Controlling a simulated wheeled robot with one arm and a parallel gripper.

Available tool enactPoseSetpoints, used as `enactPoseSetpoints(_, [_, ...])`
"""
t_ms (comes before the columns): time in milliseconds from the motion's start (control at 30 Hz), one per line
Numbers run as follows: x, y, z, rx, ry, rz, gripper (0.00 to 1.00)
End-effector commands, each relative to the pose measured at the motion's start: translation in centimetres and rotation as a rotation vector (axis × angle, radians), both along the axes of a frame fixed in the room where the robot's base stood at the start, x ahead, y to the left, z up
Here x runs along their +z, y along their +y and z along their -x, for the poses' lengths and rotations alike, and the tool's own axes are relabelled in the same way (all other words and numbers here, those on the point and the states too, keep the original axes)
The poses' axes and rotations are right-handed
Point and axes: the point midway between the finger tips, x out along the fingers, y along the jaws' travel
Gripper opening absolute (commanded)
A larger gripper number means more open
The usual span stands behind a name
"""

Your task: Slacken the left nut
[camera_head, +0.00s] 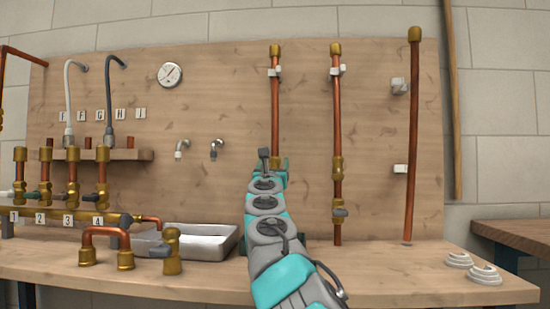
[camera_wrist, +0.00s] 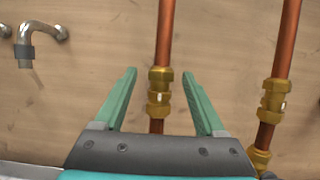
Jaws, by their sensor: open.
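The left nut is part of a brass fitting (camera_wrist: 160,92) on the left copper pipe (camera_wrist: 165,30). In the wrist view it appears between the two teal fingers of my gripper (camera_wrist: 159,74), with a gap on each side. My gripper is open and points at the board; whether the fingertips reach as deep as the fitting is unclear. In the head view my arm hides this fitting, and the left pipe (camera_head: 275,110) shows above my gripper (camera_head: 282,165). A second brass fitting (camera_wrist: 272,100) sits on the pipe to the right, also in the head view (camera_head: 337,168).
A valve (camera_head: 340,211) sits low on the middle pipe. A leaning copper pipe (camera_head: 413,140) stands further right. Two taps (camera_head: 181,148) and a metal basin (camera_head: 205,238) are left of my arm. White rings (camera_head: 484,274) lie at the bench's right, with bare bench between.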

Motion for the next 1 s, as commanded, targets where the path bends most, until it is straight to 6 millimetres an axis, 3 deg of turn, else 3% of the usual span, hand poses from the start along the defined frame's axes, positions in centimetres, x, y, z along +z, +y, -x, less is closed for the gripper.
enactPoseSetpoints(500, [1.2,-0.3,-3.1,-0.001,0.002,-0.001,0.72])
enactPoseSetpoints(1000, [1.3,-0.4,-3.5,-0.004,0.001,-0.001,0.7])
